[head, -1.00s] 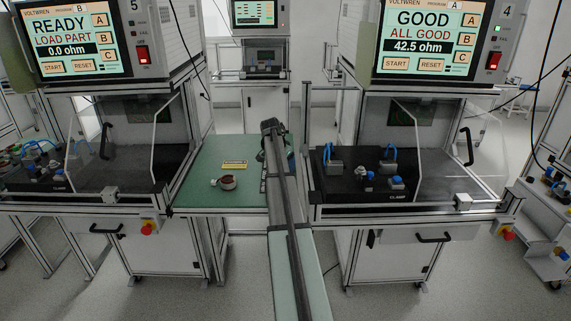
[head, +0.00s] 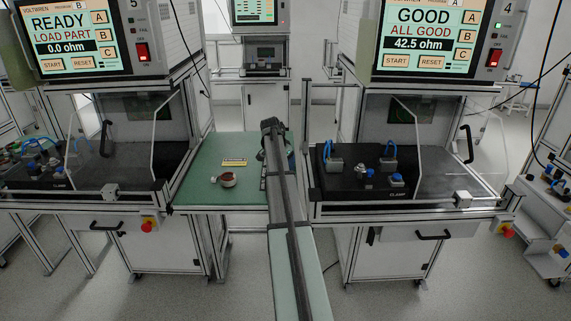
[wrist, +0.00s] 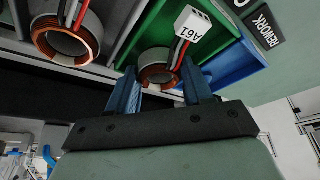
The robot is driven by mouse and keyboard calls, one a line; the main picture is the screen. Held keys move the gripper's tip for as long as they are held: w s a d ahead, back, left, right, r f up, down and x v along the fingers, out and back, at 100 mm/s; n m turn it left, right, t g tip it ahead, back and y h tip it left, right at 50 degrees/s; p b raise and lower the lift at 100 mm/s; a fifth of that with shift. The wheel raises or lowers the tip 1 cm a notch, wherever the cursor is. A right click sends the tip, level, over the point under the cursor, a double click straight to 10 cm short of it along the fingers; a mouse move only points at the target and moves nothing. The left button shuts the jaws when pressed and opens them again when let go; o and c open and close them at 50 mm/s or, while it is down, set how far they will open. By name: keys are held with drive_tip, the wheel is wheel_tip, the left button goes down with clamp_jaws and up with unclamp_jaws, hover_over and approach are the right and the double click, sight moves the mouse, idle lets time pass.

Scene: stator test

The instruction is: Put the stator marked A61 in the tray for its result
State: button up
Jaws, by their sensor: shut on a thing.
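The stator marked A61 (wrist: 158,73) is a ring with copper windings, red, black and white leads, and a white tag (wrist: 193,30) reading A61. In the wrist view my gripper (wrist: 158,95) has its two blue fingers on either side of this ring and is shut on it. The ring is at the near end of a green tray (wrist: 155,30); I cannot tell whether it is inside or just above it. A blue tray (wrist: 240,62) with a REWORK label (wrist: 263,32) is to the right. In the head view my arm hides the gripper and the held stator.
Another stator (wrist: 68,40) sits left of the green tray. One more stator (head: 227,180) lies on the green table (head: 205,200). Testers flank the table.

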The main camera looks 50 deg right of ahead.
drive_tip(key=o, duration=1.1)
drive_tip(key=shift+o, duration=0.6)
drive_tip(key=shift+s, duration=0.1)
drive_tip(key=shift+s, duration=0.1)
drive_tip(key=v, duration=1.4)
drive_tip(key=shift+w, duration=0.3)
drive_tip(key=shift+d, duration=0.1)
